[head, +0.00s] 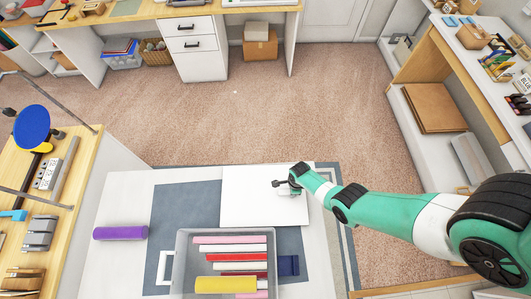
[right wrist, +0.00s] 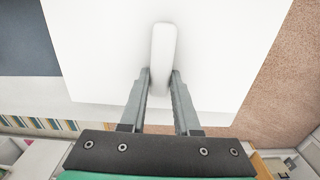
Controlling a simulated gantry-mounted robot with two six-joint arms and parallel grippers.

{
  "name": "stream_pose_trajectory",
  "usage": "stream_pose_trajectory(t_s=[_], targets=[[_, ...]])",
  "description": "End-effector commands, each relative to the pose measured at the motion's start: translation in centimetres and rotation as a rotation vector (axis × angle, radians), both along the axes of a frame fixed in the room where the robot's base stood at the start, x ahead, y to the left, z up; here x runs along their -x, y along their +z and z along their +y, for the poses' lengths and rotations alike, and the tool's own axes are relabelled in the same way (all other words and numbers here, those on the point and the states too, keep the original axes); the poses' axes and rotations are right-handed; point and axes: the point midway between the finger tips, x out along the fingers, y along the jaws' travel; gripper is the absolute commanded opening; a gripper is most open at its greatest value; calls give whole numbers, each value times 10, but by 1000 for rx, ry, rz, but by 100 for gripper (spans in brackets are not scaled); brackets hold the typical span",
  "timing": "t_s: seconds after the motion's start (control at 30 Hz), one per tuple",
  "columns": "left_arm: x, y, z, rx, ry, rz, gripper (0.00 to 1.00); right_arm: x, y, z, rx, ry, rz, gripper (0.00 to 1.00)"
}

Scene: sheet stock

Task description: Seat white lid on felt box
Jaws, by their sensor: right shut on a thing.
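The white lid (head: 245,205) is a flat square panel beyond the box in the head view. It fills much of the right wrist view (right wrist: 100,45). My right gripper (head: 284,187) is shut on the lid's white handle (right wrist: 163,50), with one finger on each side of it. I cannot tell the lid's exact height above the table. The felt box (head: 182,255) is a grey, open-topped bin at the front of the table. It holds several pink, white, red and yellow felt rolls. The lid is not on it. My left gripper is not in view.
A purple roll (head: 120,233) lies on the white table (head: 118,195) to the box's left. A dark blue piece (head: 288,265) lies at the box's right side. A blue-grey mat (head: 185,200) is under the work area. A wooden-topped bench (head: 90,165) stands at the left.

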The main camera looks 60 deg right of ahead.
Motion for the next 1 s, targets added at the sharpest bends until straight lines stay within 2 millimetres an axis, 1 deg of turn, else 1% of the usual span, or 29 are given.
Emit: stream_pose_trajectory(t_s=[0.03, 1.0], targets=[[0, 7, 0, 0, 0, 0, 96, 0, 7, 0, 0, 0, 0, 0], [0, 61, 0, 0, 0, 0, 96, 0, 62, 0, 0, 0, 0, 0]])
